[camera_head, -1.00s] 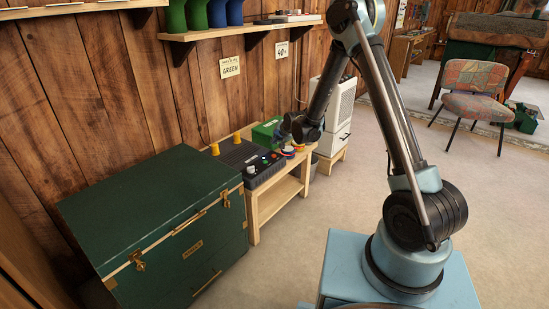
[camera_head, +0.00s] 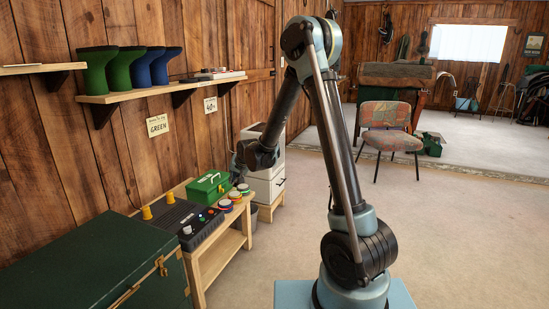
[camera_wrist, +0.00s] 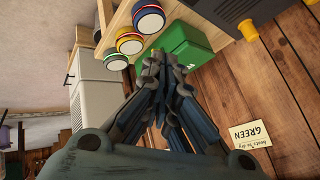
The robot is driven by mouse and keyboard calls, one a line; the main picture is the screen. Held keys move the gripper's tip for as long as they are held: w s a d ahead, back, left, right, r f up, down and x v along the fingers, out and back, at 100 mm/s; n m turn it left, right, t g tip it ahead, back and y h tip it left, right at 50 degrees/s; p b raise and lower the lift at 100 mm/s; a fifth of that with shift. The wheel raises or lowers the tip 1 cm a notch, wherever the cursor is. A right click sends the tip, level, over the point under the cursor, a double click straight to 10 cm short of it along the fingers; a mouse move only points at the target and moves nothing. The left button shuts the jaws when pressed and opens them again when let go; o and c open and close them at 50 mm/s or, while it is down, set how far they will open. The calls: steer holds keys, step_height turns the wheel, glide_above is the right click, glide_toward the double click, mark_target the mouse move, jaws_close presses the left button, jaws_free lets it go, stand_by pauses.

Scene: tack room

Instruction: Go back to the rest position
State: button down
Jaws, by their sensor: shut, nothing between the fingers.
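My gripper (camera_head: 238,166) hangs at the end of my bent arm, near the green box (camera_head: 209,187) on the low wooden bench (camera_head: 213,263). In the wrist view my gripper (camera_wrist: 154,62) has its fingers together with nothing between them. The green box (camera_wrist: 187,47) lies just beyond the fingertips in that view. The wrist view does not make the gap between them clear. My arm stands upright in the middle of the head view and hides part of the room behind it.
Round coloured-rim discs (camera_head: 235,196) and a dark control box (camera_head: 178,222) sit on the bench. A green chest (camera_head: 95,270) stands in front, a white cabinet (camera_head: 266,186) behind. A shelf (camera_head: 160,91) holds boots. A chair (camera_head: 390,140) stands right; open floor (camera_head: 450,230) lies there.

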steer(key=s+d+r+g+h, duration=0.1)
steer(key=s+d+r, duration=0.4)
steer(key=d, duration=0.4)
steer(key=s+d+r+h, duration=0.1)
steer(key=s+d+r, duration=0.1)
steer(key=s+d, duration=0.5)
steer(key=s+d+r+g+h, duration=0.1)
steer(key=s+d+r, duration=0.35)
steer(key=d, duration=0.55)
steer(key=s+d+f, duration=0.2)
steer(key=s+d, duration=0.2)
steer(key=s, duration=0.4)
steer(key=s+d+f+g+h, duration=0.1)
steer(key=s+d+f, duration=0.1)
steer(key=s+d, duration=0.3)
steer(key=s+d+f+g, duration=0.1)
steer(key=s+d, duration=0.3)
steer(key=s, duration=0.8)
steer(key=shift+d+f+h, duration=0.3)
steer(key=shift+f+h, duration=0.1)
steer(key=shift+f, duration=0.3)
